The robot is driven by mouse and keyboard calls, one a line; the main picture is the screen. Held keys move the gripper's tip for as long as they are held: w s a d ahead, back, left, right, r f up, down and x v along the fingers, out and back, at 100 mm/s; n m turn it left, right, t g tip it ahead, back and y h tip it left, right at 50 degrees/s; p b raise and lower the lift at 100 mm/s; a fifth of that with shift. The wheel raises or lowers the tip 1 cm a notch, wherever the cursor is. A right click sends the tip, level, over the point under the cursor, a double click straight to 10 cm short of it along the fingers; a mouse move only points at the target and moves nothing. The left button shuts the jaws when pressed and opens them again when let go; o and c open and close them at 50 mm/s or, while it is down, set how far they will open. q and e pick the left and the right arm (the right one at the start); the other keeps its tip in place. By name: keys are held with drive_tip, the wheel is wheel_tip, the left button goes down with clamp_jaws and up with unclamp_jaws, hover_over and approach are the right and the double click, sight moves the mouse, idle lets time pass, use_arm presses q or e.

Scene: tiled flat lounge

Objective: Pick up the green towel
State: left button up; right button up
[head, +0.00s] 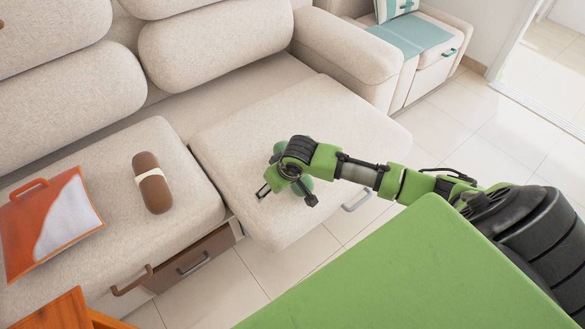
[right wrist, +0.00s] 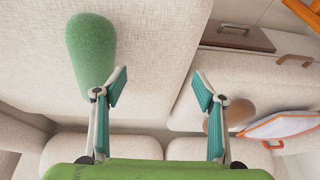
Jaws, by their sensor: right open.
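The green towel (right wrist: 91,48) is a rounded, elongated roll lying on the beige sofa seat. In the right wrist view it lies at the upper left, outside the gap between the fingers, with its lower end by the left finger. In the head view my right gripper and wrist mostly cover it, and only green bits (head: 306,184) show. My right gripper (head: 287,194) is above the right seat cushion, open and empty; its two spread fingers also show in the right wrist view (right wrist: 160,82). I cannot tell its exact height over the seat. My left gripper is not in view.
A brown roll with a pale band (head: 153,182) and an orange and white folder-like item (head: 50,222) lie on the left seat cushion (head: 110,165). An open-looking brown drawer (head: 195,262) is below. The sofa armrest (head: 350,45) rises behind my right gripper. Tiled floor (head: 510,130) is clear at right.

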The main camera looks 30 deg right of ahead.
sight(280, 146)
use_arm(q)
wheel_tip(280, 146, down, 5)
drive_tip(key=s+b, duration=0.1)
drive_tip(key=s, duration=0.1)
use_arm(e)
drive_tip(key=w+d+r+m+h, duration=0.2)
drive_tip(key=w+d+r+m, duration=0.15)
drive_tip(key=d+r, duration=0.55)
drive_tip(key=x, duration=0.3)
drive_tip(key=d+b+x, duration=0.1)
drive_tip(key=x, duration=0.2)
drive_tip(key=d+b+x, duration=0.1)
drive_tip(key=x, duration=0.2)
drive_tip(key=shift+f, duration=0.35)
drive_tip(key=x, duration=0.1)
drive_tip(key=b+x, duration=0.1)
drive_tip(key=x, duration=0.1)
drive_tip(key=b+x, duration=0.1)
drive_tip(key=x, duration=0.1)
drive_tip(key=shift+s+a+f, duration=0.15)
drive_tip(key=shift+s+a, duration=0.1)
drive_tip(key=shift+s, duration=0.1)
drive_tip(key=shift+w+f, duration=0.15)
drive_tip(key=shift+f, duration=0.25)
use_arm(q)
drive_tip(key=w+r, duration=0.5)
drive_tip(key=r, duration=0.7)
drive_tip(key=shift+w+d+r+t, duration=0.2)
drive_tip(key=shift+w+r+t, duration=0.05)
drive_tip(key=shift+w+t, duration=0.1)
